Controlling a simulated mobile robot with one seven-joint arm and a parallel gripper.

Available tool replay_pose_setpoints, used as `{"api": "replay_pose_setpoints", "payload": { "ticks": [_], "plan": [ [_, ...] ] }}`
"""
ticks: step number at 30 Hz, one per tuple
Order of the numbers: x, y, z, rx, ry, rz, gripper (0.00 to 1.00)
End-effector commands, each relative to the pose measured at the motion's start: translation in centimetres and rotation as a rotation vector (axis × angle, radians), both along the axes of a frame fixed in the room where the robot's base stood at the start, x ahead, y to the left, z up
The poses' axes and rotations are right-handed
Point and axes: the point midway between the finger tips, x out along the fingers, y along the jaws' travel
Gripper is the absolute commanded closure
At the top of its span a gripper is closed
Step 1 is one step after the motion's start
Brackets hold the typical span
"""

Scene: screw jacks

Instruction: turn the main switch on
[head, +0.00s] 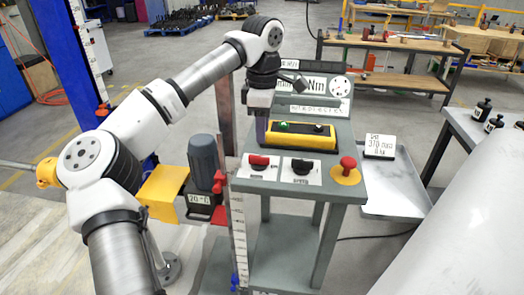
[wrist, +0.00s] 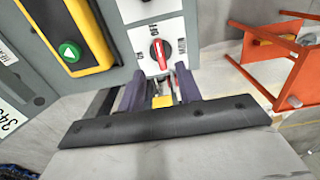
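The red-handled rotary switch (head: 259,161) sits on a white label plate at the left of the grey console top. I cannot tell any contact. In the head view my gripper (head: 262,133) points down above the back left of the console, and its fingertips are partly hidden.
A black knob (head: 301,166) and a red mushroom button (head: 347,165) stand right of the switch. A yellow control box (head: 300,136) with a green button lies behind. A grey motor (head: 205,160) and a vertical scale (head: 238,235) stand close on the left.

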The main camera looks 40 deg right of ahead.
Motion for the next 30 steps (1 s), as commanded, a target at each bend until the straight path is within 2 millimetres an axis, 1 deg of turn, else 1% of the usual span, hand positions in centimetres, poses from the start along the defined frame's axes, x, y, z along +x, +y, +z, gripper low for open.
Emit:
{"api": "replay_pose_setpoints", "payload": {
  "ticks": [1,6,9,12,16,24,26,30],
  "plan": [
    [0.0,0.0,-1.1,0.002,0.003,-0.002,0.65],
    [0.0,0.0,-4.4,0.0,0.004,0.0,0.65],
    [-0.1,0.0,-5.9,-0.001,0.004,-0.001,0.65],
    [0.0,0.0,-7.0,-0.001,0.002,-0.001,0.65],
    [-0.1,0.0,-7.7,-0.001,0.002,-0.001,0.65],
    [0.0,0.0,-7.9,-0.002,0.001,0.0,0.65],
    [0.0,0.0,-7.9,-0.002,0.001,0.0,0.72],
    [0.0,0.0,-7.9,-0.002,0.001,0.0,0.9]
  ]
}}
